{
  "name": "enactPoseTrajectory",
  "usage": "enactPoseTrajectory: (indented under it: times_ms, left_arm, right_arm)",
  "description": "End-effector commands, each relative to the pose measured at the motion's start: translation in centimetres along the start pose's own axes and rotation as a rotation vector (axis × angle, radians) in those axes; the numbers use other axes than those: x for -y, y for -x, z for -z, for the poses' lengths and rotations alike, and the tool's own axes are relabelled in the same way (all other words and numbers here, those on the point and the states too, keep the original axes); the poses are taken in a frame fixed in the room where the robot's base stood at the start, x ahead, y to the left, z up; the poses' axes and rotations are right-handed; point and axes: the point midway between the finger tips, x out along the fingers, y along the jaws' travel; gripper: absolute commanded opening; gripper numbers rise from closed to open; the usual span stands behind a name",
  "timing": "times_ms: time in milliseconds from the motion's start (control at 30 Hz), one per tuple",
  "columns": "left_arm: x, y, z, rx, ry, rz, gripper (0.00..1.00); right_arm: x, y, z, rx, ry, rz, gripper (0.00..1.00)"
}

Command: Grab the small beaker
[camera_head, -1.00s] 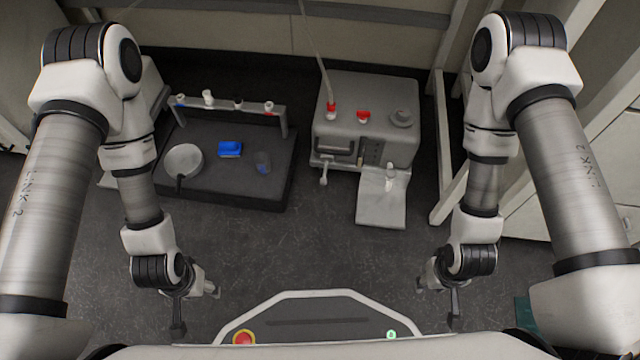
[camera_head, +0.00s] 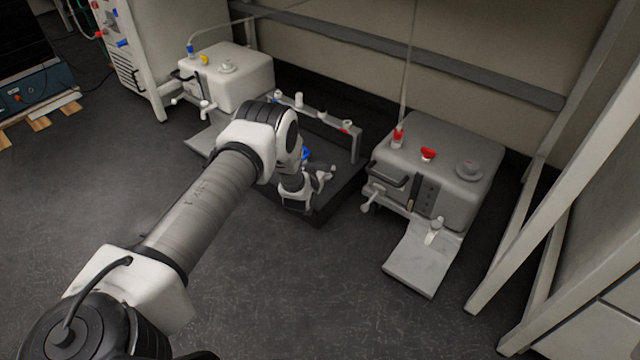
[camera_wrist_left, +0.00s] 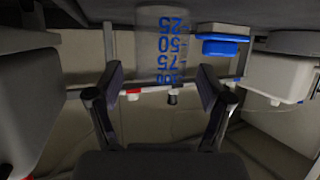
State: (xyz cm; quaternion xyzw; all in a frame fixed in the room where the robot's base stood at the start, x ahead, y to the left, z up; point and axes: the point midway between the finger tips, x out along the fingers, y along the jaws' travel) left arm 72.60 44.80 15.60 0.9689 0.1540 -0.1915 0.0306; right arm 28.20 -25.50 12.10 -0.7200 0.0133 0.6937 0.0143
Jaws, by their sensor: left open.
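The small beaker (camera_wrist_left: 165,40) is clear with blue graduation marks and appears upside down in the left wrist view, as does the whole scene there. My left gripper (camera_wrist_left: 160,78) is open, with one finger on each side of the beaker's image. I cannot tell whether either finger touches it. In the head view my left gripper (camera_head: 322,178) is over the dark platform (camera_head: 345,190), and the beaker is hidden behind the gripper and arm. My right gripper is in neither current view.
A blue object (camera_head: 305,154) lies on the platform near the gripper; it also shows in the wrist view (camera_wrist_left: 222,46). A rack (camera_head: 335,120) with small capped vessels stands behind. Grey machines stand left (camera_head: 235,75) and right (camera_head: 440,165). The floor in front is clear.

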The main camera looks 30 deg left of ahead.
Motion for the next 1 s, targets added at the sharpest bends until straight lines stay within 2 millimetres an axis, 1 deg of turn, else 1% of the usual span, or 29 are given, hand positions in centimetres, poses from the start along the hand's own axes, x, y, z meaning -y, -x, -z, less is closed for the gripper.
enactPoseTrajectory:
  times_ms: [33,67,133,300,333,367,400,467,500,833,1000]
  left_arm:
    - [0.0,-1.0,-0.7,-0.001,0.000,0.000,0.79]
    - [0.0,-1.3,-0.5,-0.002,0.000,0.000,0.79]
    - [0.0,-1.6,-0.3,0.001,0.000,0.000,0.79]
    - [0.0,-1.5,0.0,0.002,-0.001,0.000,0.79]
    - [0.0,-1.5,-0.1,0.002,-0.001,0.000,0.72]
    - [0.0,-1.5,-0.1,0.002,-0.001,0.000,0.61]
    - [0.0,-1.5,-0.1,0.002,-0.001,0.000,0.47]
    - [0.0,-1.5,-0.1,0.002,-0.001,0.000,0.26]
    - [0.0,-1.5,-0.1,0.002,-0.001,0.000,0.25]
    - [0.0,-1.4,0.0,0.003,-0.001,-0.001,0.25]
    - [-0.1,-1.0,1.1,0.003,-0.001,-0.001,0.25]
  right_arm:
    - [0.0,-1.4,0.2,-0.006,0.003,-0.001,0.40]
    - [0.0,-1.6,0.3,-0.009,0.004,-0.001,0.40]
    - [0.0,-1.6,0.4,-0.013,0.006,-0.002,0.40]
    - [0.0,-1.3,0.5,-0.014,0.006,-0.002,0.40]
    - [0.0,-1.3,0.4,-0.013,0.006,-0.001,0.40]
    - [0.0,-1.3,0.4,-0.013,0.006,-0.001,0.40]
    - [0.0,-1.3,0.4,-0.013,0.006,-0.001,0.40]
    - [0.0,-1.3,0.4,-0.013,0.006,-0.001,0.40]
    - [0.0,-1.3,0.4,-0.013,0.006,-0.001,0.40]
    - [0.0,-1.2,0.4,-0.012,0.006,-0.001,0.40]
    - [0.0,-0.1,0.2,-0.006,0.003,0.000,0.40]
